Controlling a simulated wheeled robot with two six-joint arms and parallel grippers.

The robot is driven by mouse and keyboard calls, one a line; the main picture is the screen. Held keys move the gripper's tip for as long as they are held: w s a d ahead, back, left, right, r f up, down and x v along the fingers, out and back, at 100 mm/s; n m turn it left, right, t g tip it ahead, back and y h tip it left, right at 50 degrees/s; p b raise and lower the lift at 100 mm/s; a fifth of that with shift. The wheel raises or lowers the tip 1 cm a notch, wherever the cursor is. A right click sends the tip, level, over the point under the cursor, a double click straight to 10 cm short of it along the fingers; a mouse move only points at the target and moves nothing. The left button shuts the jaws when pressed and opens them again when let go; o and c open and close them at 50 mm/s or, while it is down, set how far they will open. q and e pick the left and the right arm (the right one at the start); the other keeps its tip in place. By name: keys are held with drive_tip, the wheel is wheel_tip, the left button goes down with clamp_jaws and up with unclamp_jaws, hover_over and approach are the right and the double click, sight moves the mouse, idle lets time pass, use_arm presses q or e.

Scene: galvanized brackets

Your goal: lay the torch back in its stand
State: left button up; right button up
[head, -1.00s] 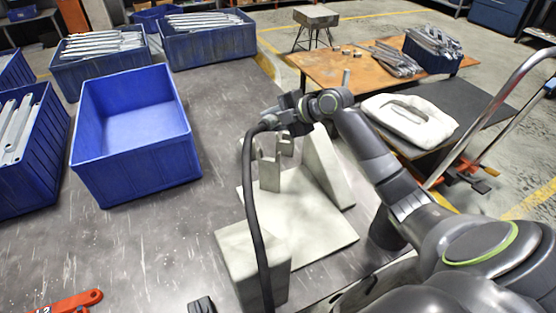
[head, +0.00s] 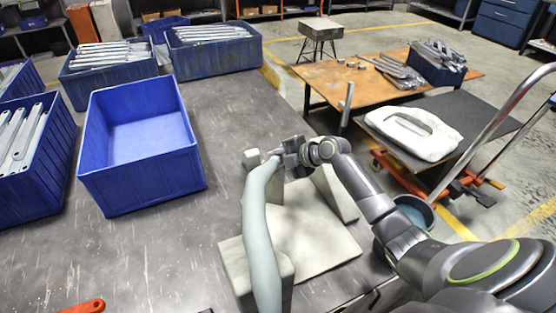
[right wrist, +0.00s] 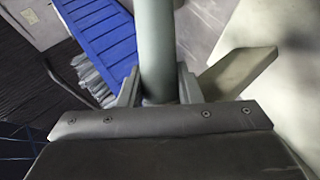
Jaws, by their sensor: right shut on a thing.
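My right gripper (head: 290,158) is shut on a pale grey-green tube, which I take as the torch (head: 258,215). The tube runs from the jaws down toward the bottom of the head view. In the right wrist view the tube (right wrist: 158,50) stands between the two fingers (right wrist: 160,90). The stand is a pale fixture with a flat base plate (head: 315,245), a sloped side piece (head: 338,195) and a front block (head: 236,268). The gripper is over the stand's far part. The tube passes in front of the block; whether they touch I cannot tell. My left gripper is not in view.
An empty blue bin (head: 140,185) stands left of the stand. Blue bins with metal brackets (head: 105,75) line the table's far and left sides. An orange object (head: 85,306) lies at the lower left edge. A cart with a white piece (head: 412,135) stands right.

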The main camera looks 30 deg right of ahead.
drive_tip(key=shift+f+b, duration=0.1)
drive_tip(key=shift+b, duration=0.2)
drive_tip(key=o, duration=1)
drive_tip(key=shift+c, duration=0.2)
drive_tip(key=shift+p, duration=0.7)
drive_tip(key=b+v, duration=0.2)
drive_tip(key=v, duration=0.3)
drive_tip(key=shift+s, duration=0.2)
drive_tip(key=b+v, duration=0.1)
drive_tip(key=v, duration=1.1)
drive_tip(key=shift+r, duration=0.25)
